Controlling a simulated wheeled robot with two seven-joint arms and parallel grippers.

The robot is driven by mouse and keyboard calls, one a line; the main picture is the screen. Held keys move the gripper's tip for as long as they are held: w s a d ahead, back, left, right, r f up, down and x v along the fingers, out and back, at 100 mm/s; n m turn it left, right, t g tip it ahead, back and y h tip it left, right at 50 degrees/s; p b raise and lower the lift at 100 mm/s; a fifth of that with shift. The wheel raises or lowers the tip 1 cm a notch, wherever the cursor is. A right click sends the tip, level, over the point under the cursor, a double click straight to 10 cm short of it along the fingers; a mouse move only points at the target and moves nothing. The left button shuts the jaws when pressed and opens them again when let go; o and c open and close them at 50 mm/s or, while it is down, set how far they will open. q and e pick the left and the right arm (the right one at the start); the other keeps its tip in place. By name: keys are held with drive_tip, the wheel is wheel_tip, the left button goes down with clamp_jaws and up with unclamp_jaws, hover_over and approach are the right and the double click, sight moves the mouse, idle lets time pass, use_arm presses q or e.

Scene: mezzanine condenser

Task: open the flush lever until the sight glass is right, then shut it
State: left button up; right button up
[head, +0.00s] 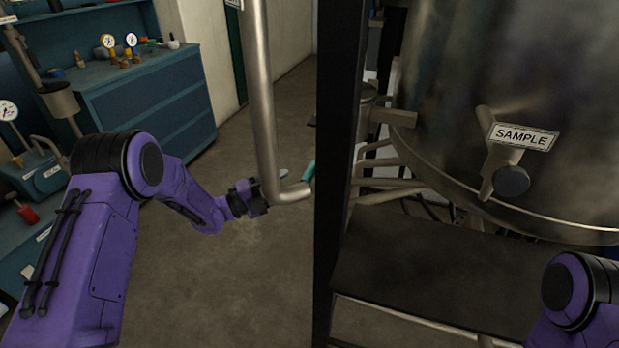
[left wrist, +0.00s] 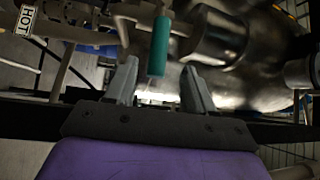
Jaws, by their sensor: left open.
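A teal lever grip (head: 308,171) shows beside the dark upright post, just past the bent end of a pale pipe. I read it as the flush lever, though no label shows on it. In the left wrist view the teal grip (left wrist: 160,46) lies ahead of my left gripper (left wrist: 160,88), roughly in line with the gap between its fingers. The fingers are spread and nothing is clamped between them. In the head view my left gripper (head: 262,194) is partly hidden by the pale pipe. I cannot make out the sight glass. My right gripper is out of view.
The pale pipe (head: 262,100) and dark post (head: 338,150) stand close to my left gripper. A large metal vessel with a SAMPLE label (head: 522,136) fills the right. A blue cabinet (head: 140,95) with gauges stands back left. Floor between is clear.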

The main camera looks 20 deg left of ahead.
sight(310, 173)
use_arm(q)
drive_tip(key=p+x, duration=0.1)
drive_tip(key=x, duration=0.7)
drive_tip(key=shift+w+d, duration=0.2)
drive_tip(key=shift+d, duration=0.1)
